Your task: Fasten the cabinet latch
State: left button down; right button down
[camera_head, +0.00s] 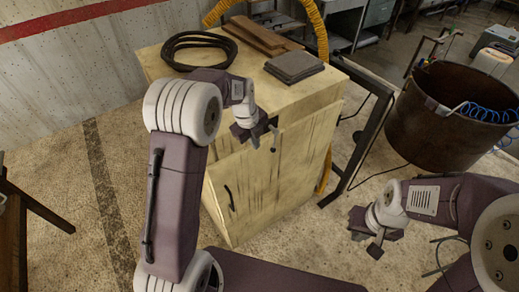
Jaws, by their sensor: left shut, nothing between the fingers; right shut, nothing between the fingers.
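The cabinet (300,160) is a pale yellow wooden box in the middle of the head view. A dark bar handle (229,197) is on its front face, low and to the left. My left gripper (264,138) is shut and empty in front of the upper part of the cabinet, just below the top edge. It covers part of the front there. I cannot make out the latch, and I cannot tell whether the gripper touches the cabinet. My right gripper (368,242) is shut and empty, to the right of the cabinet and apart from it.
A black coiled cable (199,37), brown boards (257,36) and folded grey cloths (294,66) lie on the cabinet top. A large dark bin (440,125) stands at right, beside a black metal frame (362,150). A yellow hose (318,25) runs behind.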

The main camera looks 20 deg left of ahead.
pick_arm(q)
notch_tip(320, 180, up, 2)
jog(key=s+a, duration=0.1)
jog(key=s, duration=0.1)
jog(key=t+h+p, duration=0.1)
jog(key=p, duration=0.1)
send_near(272, 150)
notch_tip(272, 150, down, 4)
jog(key=s+a, duration=0.1)
jog(key=s, duration=0.1)
jog(key=w+p, duration=0.1)
jog(key=w+d+p, duration=0.1)
jog(key=w+p, duration=0.1)
jog(key=shift+w+d+f+n, duration=0.2)
jog(key=shift+d+f+n, duration=0.1)
jog(key=shift+f, duration=0.1)
jog(key=shift+w+d+f, duration=0.1)
jog(key=shift+w+f, duration=0.05)
